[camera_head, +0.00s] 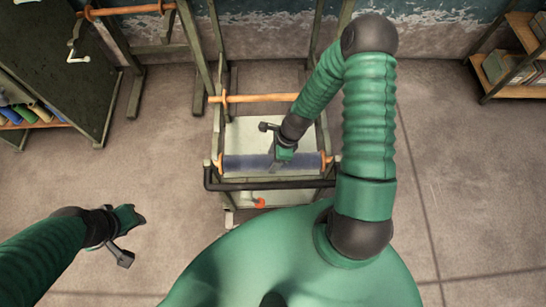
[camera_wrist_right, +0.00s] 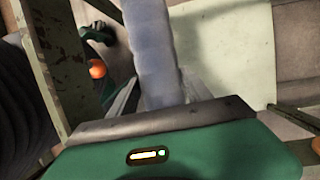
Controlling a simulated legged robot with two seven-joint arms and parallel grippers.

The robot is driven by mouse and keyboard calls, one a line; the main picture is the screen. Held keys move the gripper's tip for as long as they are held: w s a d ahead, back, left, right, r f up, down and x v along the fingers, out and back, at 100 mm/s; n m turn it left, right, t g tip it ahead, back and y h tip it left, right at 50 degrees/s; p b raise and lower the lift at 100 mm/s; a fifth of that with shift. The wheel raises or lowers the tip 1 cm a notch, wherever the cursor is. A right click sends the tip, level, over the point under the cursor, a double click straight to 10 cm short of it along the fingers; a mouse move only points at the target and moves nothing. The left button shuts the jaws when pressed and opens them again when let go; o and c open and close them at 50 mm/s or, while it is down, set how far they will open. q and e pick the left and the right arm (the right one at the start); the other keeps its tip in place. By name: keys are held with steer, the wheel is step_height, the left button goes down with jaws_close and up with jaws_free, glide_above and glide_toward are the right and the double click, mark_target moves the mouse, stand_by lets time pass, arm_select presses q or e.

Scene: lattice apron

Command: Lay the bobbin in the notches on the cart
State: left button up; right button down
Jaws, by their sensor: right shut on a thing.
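The bobbin (camera_head: 245,163) is a blue-grey wound roll with orange ends, level across the cart in the head view. The cart (camera_head: 219,135) is a green-grey frame with a pale panel and a dark front bar (camera_head: 280,186). My right gripper (camera_head: 279,158) is shut on the middle of the bobbin. The right wrist view shows the bobbin (camera_wrist_right: 152,45) between its two fingers. The orange ends lie near the cart's side rails; whether they rest in the notches cannot be told. My left gripper (camera_head: 132,216) hangs over bare floor at left, away from the cart, its jaw opening unclear.
An orange-brown rod (camera_head: 260,98) crosses the rear of the cart frame. A dark green cabinet (camera_head: 60,60) stands at left, and a wooden shelf (camera_head: 510,75) at upper right. An orange knob (camera_head: 259,203) shows below the front bar. Floor on both sides is clear.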

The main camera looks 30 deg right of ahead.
steer(key=shift+f, duration=0.15)
stand_by(0.4)
steer(key=shift+c, duration=1.9)
jaws_free()
steer(key=p+v, duration=0.5)
steer(key=v, duration=1.1)
steer(key=shift+d+r, duration=0.15)
steer(key=shift+r, duration=0.2)
